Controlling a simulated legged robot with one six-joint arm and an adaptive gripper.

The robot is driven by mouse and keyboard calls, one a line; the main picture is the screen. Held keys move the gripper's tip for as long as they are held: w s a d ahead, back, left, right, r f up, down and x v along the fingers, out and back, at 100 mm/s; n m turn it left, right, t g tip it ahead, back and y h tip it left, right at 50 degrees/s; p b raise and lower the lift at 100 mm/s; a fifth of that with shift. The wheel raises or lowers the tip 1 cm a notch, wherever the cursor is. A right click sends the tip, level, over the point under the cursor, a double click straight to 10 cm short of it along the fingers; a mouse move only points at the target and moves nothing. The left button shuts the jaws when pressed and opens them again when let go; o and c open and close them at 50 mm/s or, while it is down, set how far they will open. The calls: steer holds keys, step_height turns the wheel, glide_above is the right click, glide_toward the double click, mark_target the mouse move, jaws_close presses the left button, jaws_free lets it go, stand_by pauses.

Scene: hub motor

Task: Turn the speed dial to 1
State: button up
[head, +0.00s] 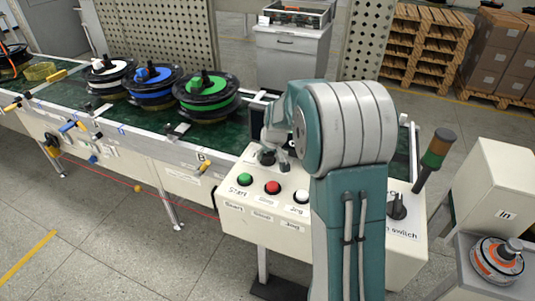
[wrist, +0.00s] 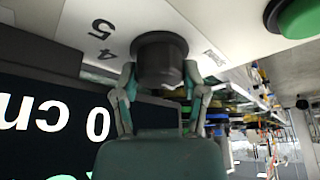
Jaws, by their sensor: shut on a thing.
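The speed dial (wrist: 160,58) is a dark round knob in the wrist view, with an upside-down 5 and 4 printed on the pale panel to its left. My gripper (wrist: 160,82) has one finger on each side of the knob and is shut on it. The dial's pointer mark and the number 1 cannot be made out. In the head view my gripper (head: 277,160) is at the upper edge of the control box (head: 240,218), largely behind my arm. A dark display (wrist: 45,120) with upside-down "0 cm" text is beside the gripper in the wrist view.
Green (head: 244,179), red (head: 273,187) and white (head: 301,196) buttons sit close in front of the gripper. A black rotary switch (head: 397,208) and a signal tower (head: 436,158) are on the right. A conveyor (head: 90,103) carries several spools behind.

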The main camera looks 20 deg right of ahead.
steer(key=shift+s+f, duration=0.1)
steer(key=o, duration=1.1)
steer(key=shift+o, duration=0.2)
steer(key=shift+r, duration=0.5)
steer(key=v, duration=1.1)
